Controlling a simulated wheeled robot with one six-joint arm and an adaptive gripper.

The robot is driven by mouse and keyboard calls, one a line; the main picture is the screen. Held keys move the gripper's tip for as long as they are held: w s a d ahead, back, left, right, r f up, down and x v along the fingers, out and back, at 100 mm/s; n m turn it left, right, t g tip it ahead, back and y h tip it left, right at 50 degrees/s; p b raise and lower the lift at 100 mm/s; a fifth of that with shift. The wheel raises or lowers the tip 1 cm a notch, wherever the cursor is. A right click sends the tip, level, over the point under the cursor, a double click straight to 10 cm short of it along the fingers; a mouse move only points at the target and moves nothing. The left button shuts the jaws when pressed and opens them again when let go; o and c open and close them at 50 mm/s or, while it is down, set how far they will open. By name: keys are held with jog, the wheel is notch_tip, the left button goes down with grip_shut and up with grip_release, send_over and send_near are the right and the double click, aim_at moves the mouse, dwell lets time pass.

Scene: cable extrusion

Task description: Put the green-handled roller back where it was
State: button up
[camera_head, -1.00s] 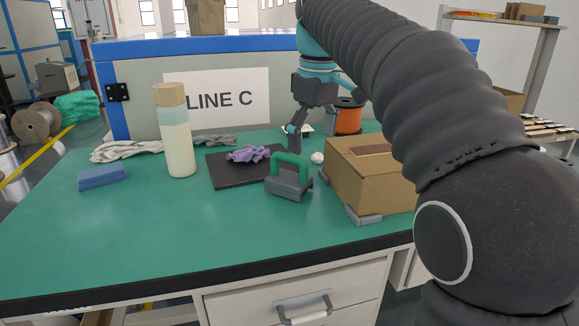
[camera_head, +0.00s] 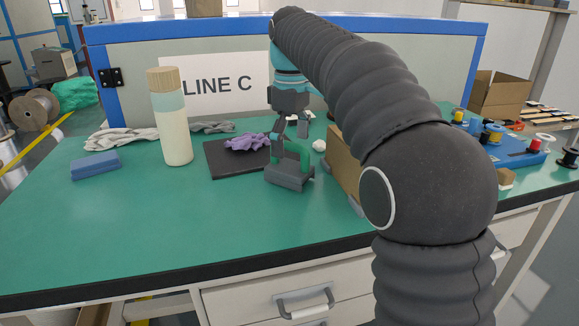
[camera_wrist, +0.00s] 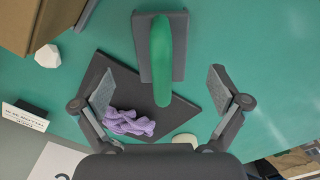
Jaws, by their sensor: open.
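The green-handled roller stands on the green table, its green handle (camera_head: 304,157) on top and its dark grey base (camera_head: 287,178) below. It is at the right edge of the black mat (camera_head: 222,168). My gripper (camera_head: 290,132) is open just above the handle. In the wrist view, the green handle (camera_wrist: 161,62) lies between the two spread fingers of my gripper (camera_wrist: 162,88), with a gap on each side. The grey base (camera_wrist: 178,45) shows under the handle. The handle does not look touched.
A purple cloth (camera_head: 247,142) lies on the mat. A tall bottle (camera_head: 172,120) and blue block (camera_head: 95,166) stand left. A cardboard box (camera_head: 343,160), partly behind my arm, and white lump (camera_head: 319,146) are close right. The front table is clear.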

aim_at(292, 167)
jog(key=shift+s+d+f+b, duration=0.1)
jog(key=shift+f+b, duration=0.25)
jog(key=shift+f, duration=1.25)
jog(key=shift+s+f+b, duration=0.1)
jog(key=shift+f+b, duration=0.2)
jog(key=shift+f, duration=1.3)
jog(key=shift+c, duration=0.3)
jog(key=c, duration=1.6)
